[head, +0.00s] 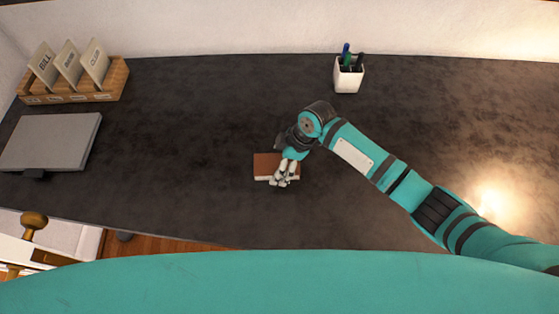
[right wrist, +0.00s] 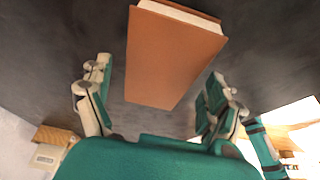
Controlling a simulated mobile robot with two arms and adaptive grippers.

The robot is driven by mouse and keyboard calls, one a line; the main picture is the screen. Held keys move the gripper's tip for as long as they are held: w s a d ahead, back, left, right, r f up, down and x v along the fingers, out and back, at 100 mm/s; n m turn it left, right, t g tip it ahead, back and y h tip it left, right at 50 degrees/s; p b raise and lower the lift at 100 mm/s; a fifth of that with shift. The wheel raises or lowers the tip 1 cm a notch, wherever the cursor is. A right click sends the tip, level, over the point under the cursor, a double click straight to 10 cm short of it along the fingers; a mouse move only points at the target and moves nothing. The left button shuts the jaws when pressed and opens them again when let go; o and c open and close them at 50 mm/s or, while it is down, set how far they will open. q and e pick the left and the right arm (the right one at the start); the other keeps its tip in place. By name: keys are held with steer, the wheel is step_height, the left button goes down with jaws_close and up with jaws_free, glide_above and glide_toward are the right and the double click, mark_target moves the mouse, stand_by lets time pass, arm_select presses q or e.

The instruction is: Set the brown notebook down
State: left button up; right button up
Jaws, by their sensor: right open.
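The brown notebook (head: 265,163) is a small brown-covered book with pale page edges on the dark desk, near the middle of the head view. My right gripper (head: 283,182) is over its right part in that view and hides some of it. In the right wrist view the notebook (right wrist: 172,55) shows its brown cover and white page edge. The fingers of my right gripper (right wrist: 160,100) are spread apart on either side of it, with gaps between them and the book. My left gripper is in neither view.
The dark desk (head: 200,120) is largely clear around the notebook. A white pen cup (head: 348,77) stands at the back. A wooden card holder (head: 75,88) and a closed grey laptop (head: 50,143) are at the left. The desk's front edge lies below the notebook.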

steer(key=b+v, duration=0.1)
steer(key=v, duration=1.1)
